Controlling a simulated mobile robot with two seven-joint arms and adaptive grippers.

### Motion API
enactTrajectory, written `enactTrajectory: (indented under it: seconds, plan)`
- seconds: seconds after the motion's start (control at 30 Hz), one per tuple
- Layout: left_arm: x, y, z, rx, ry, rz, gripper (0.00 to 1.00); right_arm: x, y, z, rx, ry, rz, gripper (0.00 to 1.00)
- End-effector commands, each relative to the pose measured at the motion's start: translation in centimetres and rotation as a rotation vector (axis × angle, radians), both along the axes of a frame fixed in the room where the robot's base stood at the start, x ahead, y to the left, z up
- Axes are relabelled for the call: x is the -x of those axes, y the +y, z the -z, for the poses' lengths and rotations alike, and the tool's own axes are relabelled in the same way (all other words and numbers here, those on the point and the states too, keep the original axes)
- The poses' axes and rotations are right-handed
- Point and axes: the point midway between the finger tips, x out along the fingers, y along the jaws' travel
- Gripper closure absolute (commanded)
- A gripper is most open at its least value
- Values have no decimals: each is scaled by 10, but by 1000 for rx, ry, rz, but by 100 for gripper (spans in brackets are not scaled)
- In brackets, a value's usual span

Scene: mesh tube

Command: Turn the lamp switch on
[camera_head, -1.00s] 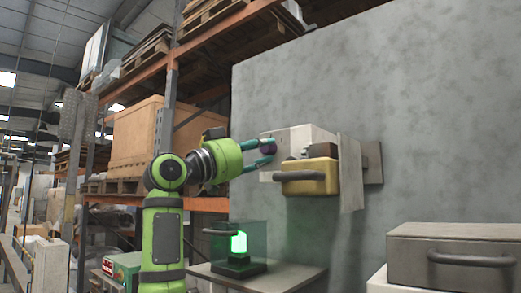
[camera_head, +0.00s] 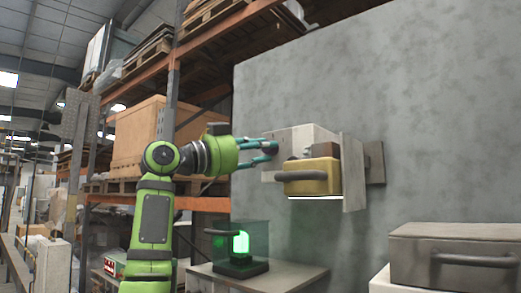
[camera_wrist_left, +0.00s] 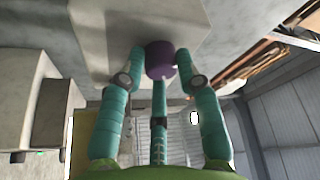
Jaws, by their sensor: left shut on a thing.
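A wall-mounted lamp box (camera_head: 300,137) in pale grey carries a purple knob-like switch (camera_wrist_left: 160,58) on its left side. A yellow front with a grey handle (camera_head: 318,175) is on the box, and a bright white strip (camera_head: 315,198) glows along its lower edge. My left gripper (camera_head: 270,147) is shut on the purple switch, with its teal fingers on either side of it. In the left wrist view the fingers (camera_wrist_left: 160,72) flank the switch, and a third finger is below it. My right gripper is not in view.
A green glowing light (camera_head: 240,243) stands in a clear case on a low table (camera_head: 285,279). A grey case with a handle (camera_head: 458,240) sits at the lower right. The grey wall (camera_head: 420,130) is behind the lamp; racks with pallets stand at the left.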

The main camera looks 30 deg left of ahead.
Motion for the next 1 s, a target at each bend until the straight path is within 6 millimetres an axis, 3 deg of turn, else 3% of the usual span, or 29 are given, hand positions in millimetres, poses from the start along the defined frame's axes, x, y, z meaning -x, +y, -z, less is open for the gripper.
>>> enactTrajectory:
  seconds: [0.17,0.2,0.23,0.67,1.0]
  plan:
    - [3,1,-6,3,-18,-5,99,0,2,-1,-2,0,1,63]
    - [3,2,-6,3,-18,-5,54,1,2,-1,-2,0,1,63]
    - [3,2,-6,3,-18,-5,45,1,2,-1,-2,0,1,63]
    - [7,4,-1,3,-10,-4,45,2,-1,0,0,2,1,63]
    - [67,30,13,1,-12,-8,45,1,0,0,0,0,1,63]
